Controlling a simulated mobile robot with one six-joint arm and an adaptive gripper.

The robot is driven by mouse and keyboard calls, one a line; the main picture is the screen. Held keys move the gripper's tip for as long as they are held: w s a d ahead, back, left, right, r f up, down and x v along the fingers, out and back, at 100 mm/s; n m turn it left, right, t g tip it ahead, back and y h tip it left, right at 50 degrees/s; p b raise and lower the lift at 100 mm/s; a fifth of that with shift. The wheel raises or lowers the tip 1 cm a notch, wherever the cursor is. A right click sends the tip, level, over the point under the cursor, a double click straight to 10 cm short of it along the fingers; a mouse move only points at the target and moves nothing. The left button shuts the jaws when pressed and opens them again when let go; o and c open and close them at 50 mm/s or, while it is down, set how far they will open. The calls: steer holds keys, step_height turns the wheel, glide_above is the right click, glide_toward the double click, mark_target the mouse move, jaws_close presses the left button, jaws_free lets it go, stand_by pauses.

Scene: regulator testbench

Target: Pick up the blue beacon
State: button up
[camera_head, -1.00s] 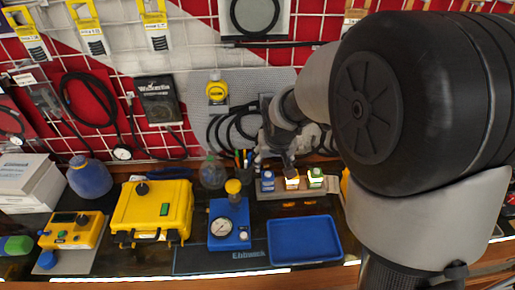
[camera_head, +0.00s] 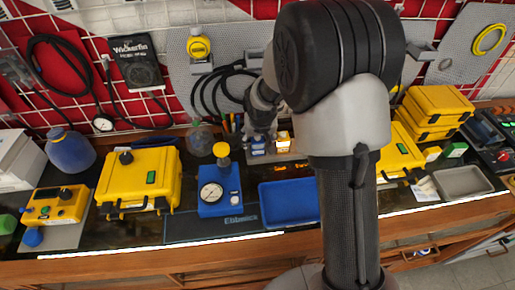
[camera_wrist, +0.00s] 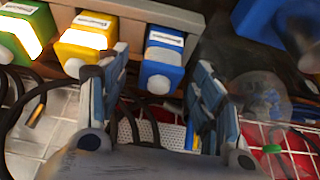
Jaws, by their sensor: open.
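The blue beacon (camera_wrist: 162,58) is a small blue block with a white label and a round white knob. It sits on a rack at the top middle of the wrist view. In the head view the blue beacon (camera_head: 258,149) shows just below my gripper (camera_head: 260,132). In the wrist view my gripper (camera_wrist: 160,78) is open and empty, with one finger on each side of the beacon in the picture. I cannot tell whether the fingers reach around it. A yellow beacon (camera_wrist: 88,38) and a green beacon (camera_wrist: 24,32) stand beside it.
A blue tray (camera_head: 288,205) and a blue gauge box (camera_head: 220,196) stand in front of the rack. A round glass flask (camera_head: 200,138) is close to the left. Yellow cases (camera_head: 140,180) stand on both sides. Hoses hang on the wall grid behind.

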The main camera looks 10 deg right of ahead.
steer(key=x, duration=0.2)
steer(key=shift+w+f+b, duration=0.15)
steer(key=shift+f+b, duration=0.15)
steer(key=shift+f, duration=0.1)
steer(key=shift+r, duration=0.1)
steer(key=shift+c, duration=0.2)
steer(key=c, duration=1.2)
